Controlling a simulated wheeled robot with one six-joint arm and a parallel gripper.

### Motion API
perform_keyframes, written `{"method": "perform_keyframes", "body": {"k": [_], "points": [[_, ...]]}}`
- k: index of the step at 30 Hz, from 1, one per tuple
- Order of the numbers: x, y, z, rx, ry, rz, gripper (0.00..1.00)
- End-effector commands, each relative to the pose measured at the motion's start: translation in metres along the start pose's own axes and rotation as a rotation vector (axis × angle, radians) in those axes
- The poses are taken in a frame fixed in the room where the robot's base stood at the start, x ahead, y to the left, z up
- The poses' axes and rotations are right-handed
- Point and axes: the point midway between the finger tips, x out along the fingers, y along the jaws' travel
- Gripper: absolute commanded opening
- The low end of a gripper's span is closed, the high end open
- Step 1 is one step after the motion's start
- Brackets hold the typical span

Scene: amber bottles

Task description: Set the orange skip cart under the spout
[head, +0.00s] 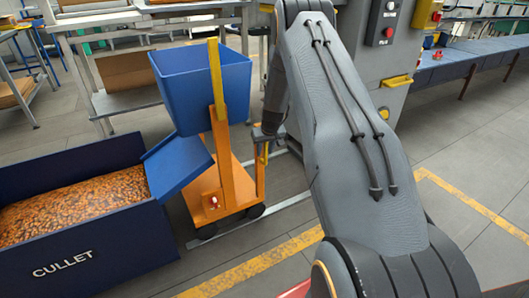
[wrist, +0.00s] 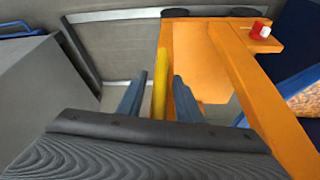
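The orange skip cart (head: 243,186) stands on the floor at the centre left of the head view, with dark wheels and a blue bin above its frame. My gripper (head: 267,133) is at the cart's right side, beside a thin yellow upright bar (head: 265,157). In the wrist view, my gripper (wrist: 158,98) is open, with a yellow bar (wrist: 160,85) between its fingers and small gaps on both sides. The cart's orange frame (wrist: 262,97) fills the right. I cannot clearly identify the spout.
A dark blue container marked CULLET (head: 75,258), full of amber pieces, stands left, with a sloping blue chute (head: 178,168) close to the cart. A grey machine (head: 372,72) stands behind my arm. Yellow floor lines (head: 262,262) and pale rails border the cart. Floor at right is clear.

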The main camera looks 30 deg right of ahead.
Motion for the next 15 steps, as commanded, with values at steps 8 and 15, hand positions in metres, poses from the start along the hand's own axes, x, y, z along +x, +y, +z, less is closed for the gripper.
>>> {"method": "perform_keyframes", "body": {"k": [8,15], "points": [[0.0060,0.0000,-0.0005,0.000,0.001,0.000,0.33],[0.0057,0.0000,-0.0003,0.000,0.000,0.000,0.07]]}}
